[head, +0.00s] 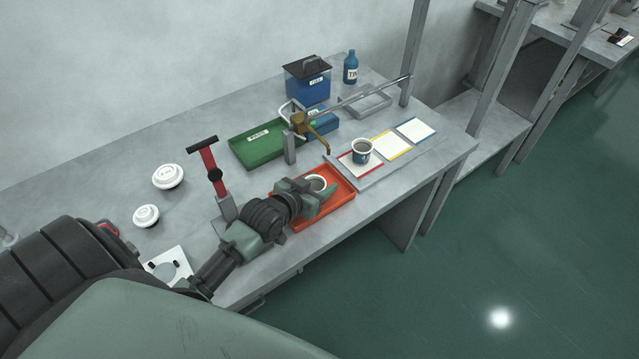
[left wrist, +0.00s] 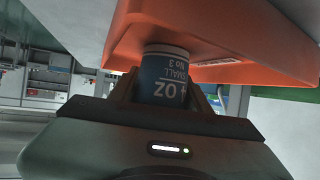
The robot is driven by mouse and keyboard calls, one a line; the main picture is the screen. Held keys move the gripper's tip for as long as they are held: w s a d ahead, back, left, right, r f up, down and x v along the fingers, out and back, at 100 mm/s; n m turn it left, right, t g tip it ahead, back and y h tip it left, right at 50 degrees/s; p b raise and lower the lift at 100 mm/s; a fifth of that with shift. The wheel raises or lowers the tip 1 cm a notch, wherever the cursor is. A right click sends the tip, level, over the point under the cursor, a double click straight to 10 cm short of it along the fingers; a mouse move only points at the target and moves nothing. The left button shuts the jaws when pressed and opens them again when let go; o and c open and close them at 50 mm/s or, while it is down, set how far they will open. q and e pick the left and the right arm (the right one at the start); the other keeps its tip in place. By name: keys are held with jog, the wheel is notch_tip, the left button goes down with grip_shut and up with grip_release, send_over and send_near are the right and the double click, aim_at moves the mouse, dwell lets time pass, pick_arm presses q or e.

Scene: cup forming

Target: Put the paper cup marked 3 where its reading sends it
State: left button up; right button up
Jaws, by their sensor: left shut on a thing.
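The cup is at the orange tray (head: 343,199), whose wall (left wrist: 215,30) also shows in the left wrist view. I cannot tell whether the cup touches the tray floor. Another blue-and-white cup (head: 362,154) stands upright on the red-bordered card (head: 347,167). My right gripper is not in view.
Yellow-bordered (head: 390,145) and blue-bordered (head: 417,130) cards lie bare at the right. A green tray (head: 250,150), blue bin (head: 308,85), blue bottle (head: 350,68) and brass fixture (head: 300,123) stand behind. A red-handled device (head: 209,168) stands left of my gripper, near white round objects (head: 168,177).

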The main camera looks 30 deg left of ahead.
pick_arm(q)
jog(key=o, duration=1.3)
jog(key=shift+f, duration=0.1)
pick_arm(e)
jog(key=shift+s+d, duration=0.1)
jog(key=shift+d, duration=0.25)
pick_arm(q)
jog(key=shift+r, duration=0.2)
jog(key=v, duration=1.2)
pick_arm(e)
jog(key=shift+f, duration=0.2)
pick_arm(q)
jog(key=shift+f, duration=0.1)
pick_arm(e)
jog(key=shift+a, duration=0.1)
